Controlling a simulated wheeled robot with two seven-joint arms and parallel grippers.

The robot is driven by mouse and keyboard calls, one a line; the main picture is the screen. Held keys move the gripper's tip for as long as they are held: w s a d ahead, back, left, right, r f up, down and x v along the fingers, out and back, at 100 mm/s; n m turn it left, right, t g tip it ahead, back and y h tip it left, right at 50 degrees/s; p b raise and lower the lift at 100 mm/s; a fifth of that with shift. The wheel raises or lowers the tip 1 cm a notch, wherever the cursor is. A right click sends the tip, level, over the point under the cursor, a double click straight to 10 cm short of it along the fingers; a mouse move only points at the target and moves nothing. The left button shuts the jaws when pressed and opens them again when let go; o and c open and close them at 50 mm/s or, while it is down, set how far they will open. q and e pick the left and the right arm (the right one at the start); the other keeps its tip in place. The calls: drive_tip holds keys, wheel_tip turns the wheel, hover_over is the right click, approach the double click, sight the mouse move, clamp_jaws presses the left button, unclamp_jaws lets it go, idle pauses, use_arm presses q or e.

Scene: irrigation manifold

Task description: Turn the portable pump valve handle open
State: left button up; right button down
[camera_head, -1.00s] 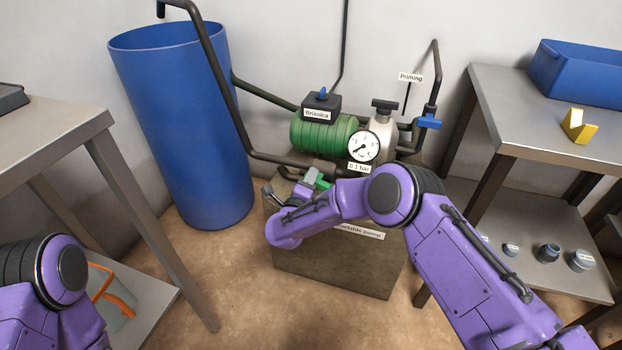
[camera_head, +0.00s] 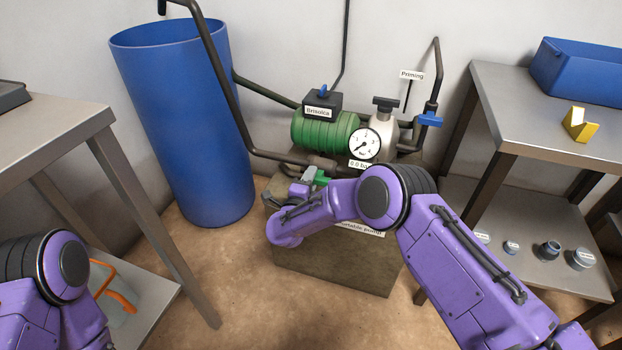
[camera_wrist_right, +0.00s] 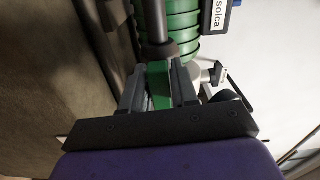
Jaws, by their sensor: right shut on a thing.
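The green valve handle (camera_wrist_right: 158,88) is between the two grey fingers of my right gripper (camera_wrist_right: 160,92) in the right wrist view. The gripper is shut on it. In the head view my right gripper (camera_head: 311,180) is at the front of the portable pump, below the green motor (camera_head: 325,131), and my arm hides part of the handle. A dark pipe with a collar (camera_wrist_right: 160,50) runs just beyond the handle in the wrist view. The pressure gauge (camera_head: 364,144) has a label that seems to read 0.0 bar. My left gripper is out of view; only its arm shows.
The pump stands on a brown block (camera_head: 335,270). A blue barrel (camera_head: 185,120) stands to its left. A blue-handled priming valve (camera_head: 429,119) is at the right. Metal tables (camera_head: 50,140) flank both sides; the right one carries a blue bin (camera_head: 580,75) and a yellow piece (camera_head: 579,125).

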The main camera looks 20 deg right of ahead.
drive_tip(key=shift+s+f, duration=0.1)
drive_tip(key=shift+f, duration=0.1)
drive_tip(key=c, duration=1)
unclamp_jaws()
drive_tip(key=shift+a+r, duration=0.1)
drive_tip(key=shift+s+a, duration=0.2)
drive_tip(key=shift+s, duration=0.05)
drive_tip(key=p+v, duration=0.1)
drive_tip(key=v, duration=0.8)
drive_tip(key=shift+s+a+p, duration=0.2)
drive_tip(key=shift+s+p, duration=0.1)
drive_tip(key=shift+p, duration=0.05)
drive_tip(key=shift+s, duration=0.1)
